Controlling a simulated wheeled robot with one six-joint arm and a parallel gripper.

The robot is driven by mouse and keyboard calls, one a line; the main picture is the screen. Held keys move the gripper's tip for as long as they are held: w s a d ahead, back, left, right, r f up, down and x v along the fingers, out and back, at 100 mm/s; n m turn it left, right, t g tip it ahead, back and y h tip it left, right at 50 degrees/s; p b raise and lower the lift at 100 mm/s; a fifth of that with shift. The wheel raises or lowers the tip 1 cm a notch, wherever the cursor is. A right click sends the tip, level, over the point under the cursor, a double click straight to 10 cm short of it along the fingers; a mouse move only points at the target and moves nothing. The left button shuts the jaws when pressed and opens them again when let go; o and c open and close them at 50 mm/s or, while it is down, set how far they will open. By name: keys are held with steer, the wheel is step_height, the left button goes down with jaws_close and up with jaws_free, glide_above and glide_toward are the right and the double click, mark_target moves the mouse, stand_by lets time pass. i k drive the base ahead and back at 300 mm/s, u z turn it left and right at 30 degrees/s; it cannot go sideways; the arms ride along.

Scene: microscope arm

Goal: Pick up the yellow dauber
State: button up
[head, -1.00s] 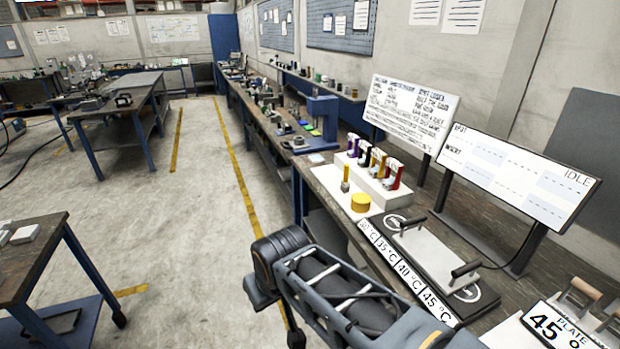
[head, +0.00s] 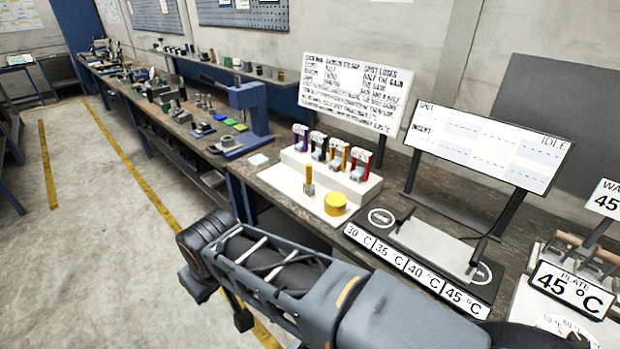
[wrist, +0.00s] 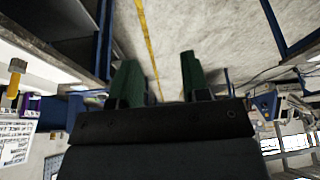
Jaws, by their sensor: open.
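An upright yellow stick (head: 308,179) with a grey-white lower end, which looks like the yellow dauber, stands on the white board. A round yellow pot (head: 335,204) sits just right of it. In the wrist view the yellow stick (wrist: 14,84) and purple piece (wrist: 31,103) show at the far left, away from the fingers.
A hot plate (head: 432,240) with temperature labels lies right of the pot. Display boards (head: 352,92) (head: 492,150) stand behind. A blue microscope-like stand (head: 248,112) is further left on the bench. Floor left of the bench is free.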

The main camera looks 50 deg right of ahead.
mark_target(309, 186)
steer(key=z, duration=0.75)
steer(key=i, duration=0.85)
steer(key=z, duration=0.85)
